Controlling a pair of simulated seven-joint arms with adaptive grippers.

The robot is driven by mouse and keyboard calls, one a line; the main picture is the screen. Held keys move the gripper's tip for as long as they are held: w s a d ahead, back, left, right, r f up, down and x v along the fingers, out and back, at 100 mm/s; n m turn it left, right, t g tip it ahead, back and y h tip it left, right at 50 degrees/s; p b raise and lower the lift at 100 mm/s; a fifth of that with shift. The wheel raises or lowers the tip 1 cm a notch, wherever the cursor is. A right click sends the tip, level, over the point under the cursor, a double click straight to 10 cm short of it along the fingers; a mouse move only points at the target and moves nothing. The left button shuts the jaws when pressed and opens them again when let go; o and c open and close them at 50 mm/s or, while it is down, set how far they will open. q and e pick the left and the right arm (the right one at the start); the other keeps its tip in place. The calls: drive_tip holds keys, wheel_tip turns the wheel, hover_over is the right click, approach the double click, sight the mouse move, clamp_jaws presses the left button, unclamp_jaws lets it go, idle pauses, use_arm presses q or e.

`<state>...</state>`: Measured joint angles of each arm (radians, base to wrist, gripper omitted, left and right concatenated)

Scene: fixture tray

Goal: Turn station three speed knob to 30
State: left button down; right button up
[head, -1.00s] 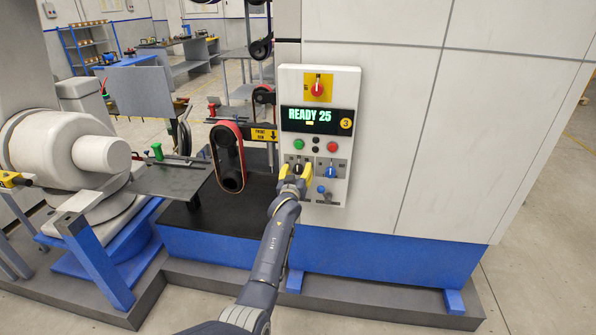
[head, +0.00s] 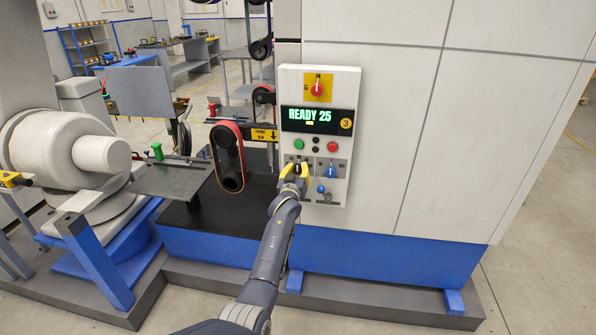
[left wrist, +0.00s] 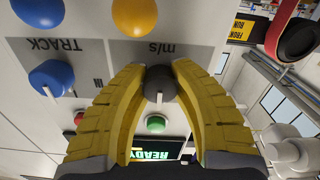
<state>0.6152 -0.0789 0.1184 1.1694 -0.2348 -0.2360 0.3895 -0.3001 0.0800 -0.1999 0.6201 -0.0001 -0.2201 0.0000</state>
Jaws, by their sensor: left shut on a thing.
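The station three panel (head: 343,100) is a light box on the white cabinet. Its display (head: 312,116) reads READY 25, with a yellow 3 badge (head: 346,123) beside it. My left gripper (head: 295,172), with yellow fingers, is at the lower left of the panel. In the left wrist view, the fingers are closed around a black knob (left wrist: 159,84) with a white pointer line, under the label "m/s". In that upside-down view a blue knob (left wrist: 50,78) labelled TRACK sits to the left. My right gripper is not in view.
A red rotary switch (head: 317,89) on yellow tops the panel. Green (head: 299,145) and red (head: 332,147) buttons are below the display. A blue knob (head: 331,172) is close beside my gripper. A belt grinder (head: 228,155) stands to the left.

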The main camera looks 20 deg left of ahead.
use_arm(q)
drive_tip(key=shift+f+m, duration=0.2)
drive_tip(key=shift+m, duration=0.1)
drive_tip(key=m, duration=0.3)
drive_tip(key=shift+a+f+m, duration=0.1)
drive_tip(key=shift+m, duration=1.9)
drive_tip(key=c, duration=1.5)
unclamp_jaws()
drive_tip(key=o, duration=0.5)
drive_tip(key=shift+o, duration=0.2)
drive_tip(key=shift+s+r, duration=0.1)
drive_tip(key=shift+r, duration=0.1)
drive_tip(key=s+d, duration=0.1)
drive_tip(key=s, duration=1)
drive_tip(key=shift+s+d, duration=0.2)
drive_tip(key=shift+s, duration=0.2)
